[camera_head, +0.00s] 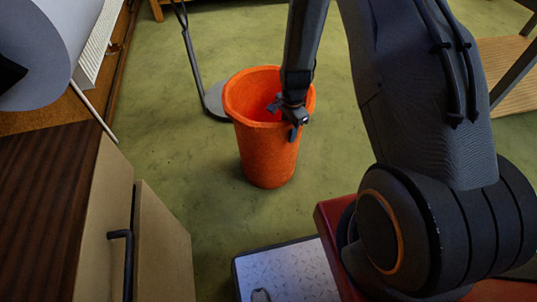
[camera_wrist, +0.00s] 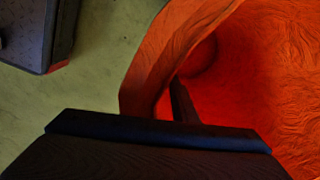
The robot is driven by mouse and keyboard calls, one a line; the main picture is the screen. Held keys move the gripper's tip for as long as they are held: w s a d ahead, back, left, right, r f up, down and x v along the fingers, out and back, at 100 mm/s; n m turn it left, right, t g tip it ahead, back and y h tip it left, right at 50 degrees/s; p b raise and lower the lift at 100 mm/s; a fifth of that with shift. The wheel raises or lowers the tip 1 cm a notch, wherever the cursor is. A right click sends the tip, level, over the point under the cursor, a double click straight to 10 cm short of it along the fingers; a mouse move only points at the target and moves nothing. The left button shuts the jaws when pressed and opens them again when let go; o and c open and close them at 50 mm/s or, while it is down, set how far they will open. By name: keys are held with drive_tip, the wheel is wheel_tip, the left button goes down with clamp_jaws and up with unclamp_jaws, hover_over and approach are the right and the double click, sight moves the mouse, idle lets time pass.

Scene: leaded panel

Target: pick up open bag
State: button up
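The open bag (camera_head: 268,155) is orange, stands upright on the green floor like a round bin, and has a wide open mouth. My gripper (camera_head: 284,119) is at the bag's right front rim, pointing down. One finger shows inside the mouth and one outside the wall, set apart, so the gripper looks open around the rim. In the wrist view the bag's wrinkled orange inside (camera_wrist: 250,70) fills the right, and a dark finger reaches into it beside the wall. Contact between fingers and wall is hidden.
A dark stand with a round base (camera_head: 216,101) is just behind the bag. A wooden cabinet (camera_head: 117,225) with a black handle is at the left front. A grey patterned platform (camera_head: 290,272) lies at the bottom. Green floor is free left of the bag.

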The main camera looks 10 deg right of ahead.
drive_tip(key=shift+f, duration=0.3)
idle(0.4)
clamp_jaws()
idle(1.2)
